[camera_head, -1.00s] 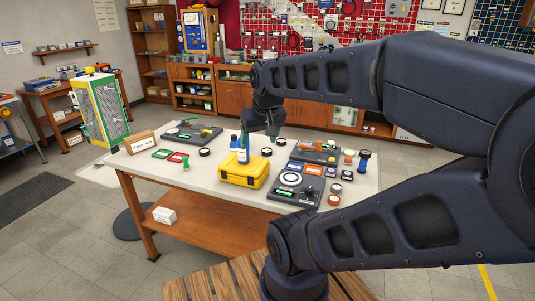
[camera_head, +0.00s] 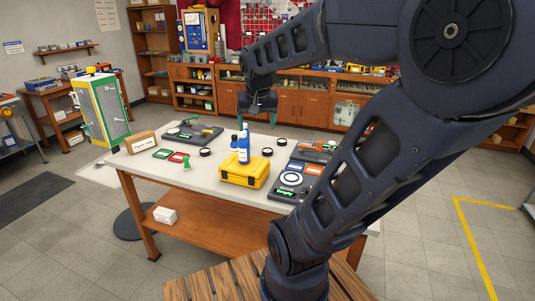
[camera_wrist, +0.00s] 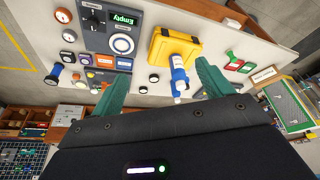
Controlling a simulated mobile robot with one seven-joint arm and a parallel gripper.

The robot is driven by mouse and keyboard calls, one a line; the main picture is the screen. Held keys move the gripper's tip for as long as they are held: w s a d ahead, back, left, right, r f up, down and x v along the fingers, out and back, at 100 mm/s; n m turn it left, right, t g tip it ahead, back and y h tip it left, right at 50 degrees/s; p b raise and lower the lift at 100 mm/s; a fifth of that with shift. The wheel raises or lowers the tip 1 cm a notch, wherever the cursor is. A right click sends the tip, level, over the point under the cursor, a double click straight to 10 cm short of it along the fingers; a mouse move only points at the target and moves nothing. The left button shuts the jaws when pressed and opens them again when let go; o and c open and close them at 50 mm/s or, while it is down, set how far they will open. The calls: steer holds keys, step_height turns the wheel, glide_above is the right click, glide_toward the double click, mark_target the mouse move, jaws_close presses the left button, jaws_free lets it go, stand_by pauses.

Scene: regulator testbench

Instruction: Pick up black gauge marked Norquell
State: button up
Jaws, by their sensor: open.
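Several small round black gauges lie on the white table, and no Norquell marking is readable on any. In the head view one black gauge (camera_head: 205,152) lies left of the blue bottle, another (camera_head: 267,152) lies right of it, and a third (camera_head: 281,142) lies a little behind. My gripper (camera_head: 258,117) is open and empty, above the table's far side. Its teal fingers (camera_wrist: 162,72) are spread wide in the wrist view.
Dark instrument panels (camera_head: 290,184) fill the right side, partly hidden by my arm. A cardboard box (camera_head: 141,142) stands at the left edge.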

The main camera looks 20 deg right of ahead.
steer(key=w+d+f+m+g+h, duration=0.1)
steer(key=w+d+m, duration=0.15)
steer(key=w, duration=0.45)
steer(key=w+d+m, duration=0.2)
steer(key=w+m, duration=0.1)
steer(key=w, duration=0.4)
steer(key=m+g+h, duration=0.3)
steer(key=m, duration=0.8)
glide_above(267, 150)
steer(key=a, duration=0.2)
steer(key=shift+n, duration=0.25)
step_height(267, 150, down, 29)
steer(key=shift+w+r, duration=0.1)
steer(key=shift+r, duration=0.05)
steer(key=shift+y, duration=0.3)
steer(key=shift+x, duration=2.65)
steer(key=shift+a, duration=0.15)
steer(key=c, duration=1.1)
